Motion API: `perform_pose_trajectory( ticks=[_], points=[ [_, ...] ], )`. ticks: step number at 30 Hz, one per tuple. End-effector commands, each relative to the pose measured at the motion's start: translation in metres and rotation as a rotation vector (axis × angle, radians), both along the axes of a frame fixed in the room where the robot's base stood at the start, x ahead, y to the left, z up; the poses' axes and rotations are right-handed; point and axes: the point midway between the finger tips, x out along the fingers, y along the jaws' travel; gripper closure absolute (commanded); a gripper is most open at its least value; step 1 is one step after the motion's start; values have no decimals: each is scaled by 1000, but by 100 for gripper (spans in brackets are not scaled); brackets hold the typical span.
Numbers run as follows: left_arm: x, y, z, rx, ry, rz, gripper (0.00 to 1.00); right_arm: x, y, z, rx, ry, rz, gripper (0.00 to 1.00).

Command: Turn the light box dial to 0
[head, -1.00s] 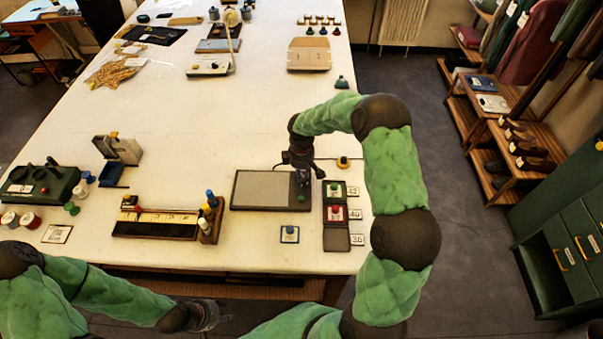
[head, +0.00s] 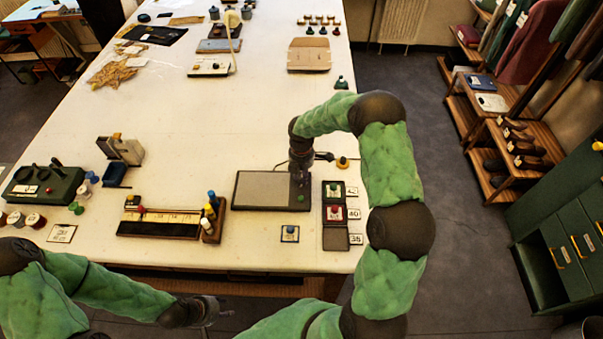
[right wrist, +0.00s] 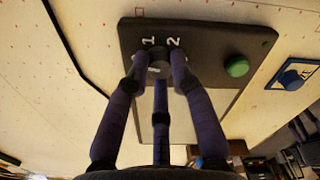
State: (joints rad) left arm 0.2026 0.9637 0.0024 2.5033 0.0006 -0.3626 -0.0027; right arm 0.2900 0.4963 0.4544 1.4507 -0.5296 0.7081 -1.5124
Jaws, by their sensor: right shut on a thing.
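The light box (head: 262,190) is a flat dark-framed panel with a grey face near the table's front edge. My right gripper (head: 300,180) reaches down over its right end. In the right wrist view the gripper (right wrist: 157,70) is shut on the dark round dial (right wrist: 157,65), with fingers around its sides. White marks 1 and 2 show beside the dial; a 0 mark is not visible. A green button (right wrist: 237,66) sits on the same frame, apart from the fingers. My left gripper (head: 212,311) hangs low, off the table's front edge; its finger opening is unclear.
A compartmented tray (head: 334,214) with number cards stands right of the light box. A wooden rack (head: 212,219) with bottles stands to the left. The table's middle is clear.

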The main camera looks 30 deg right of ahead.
Motion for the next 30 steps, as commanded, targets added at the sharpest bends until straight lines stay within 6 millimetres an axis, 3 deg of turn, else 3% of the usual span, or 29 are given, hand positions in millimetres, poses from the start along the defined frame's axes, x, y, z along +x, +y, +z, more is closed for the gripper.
perform_pose_trajectory(
  ticks=[12,28,29,30],
  points=[
    [0,0,6,0,0,0,60,1,0,1,-1,-2,177,100],
    [0,0,7,0,0,0,60,1,0,1,-1,-2,199,100],
    [0,0,7,0,0,0,60,1,0,1,-1,-2,199,71],
    [0,0,7,0,0,0,60,1,0,1,-1,-2,199,59]
  ],
)
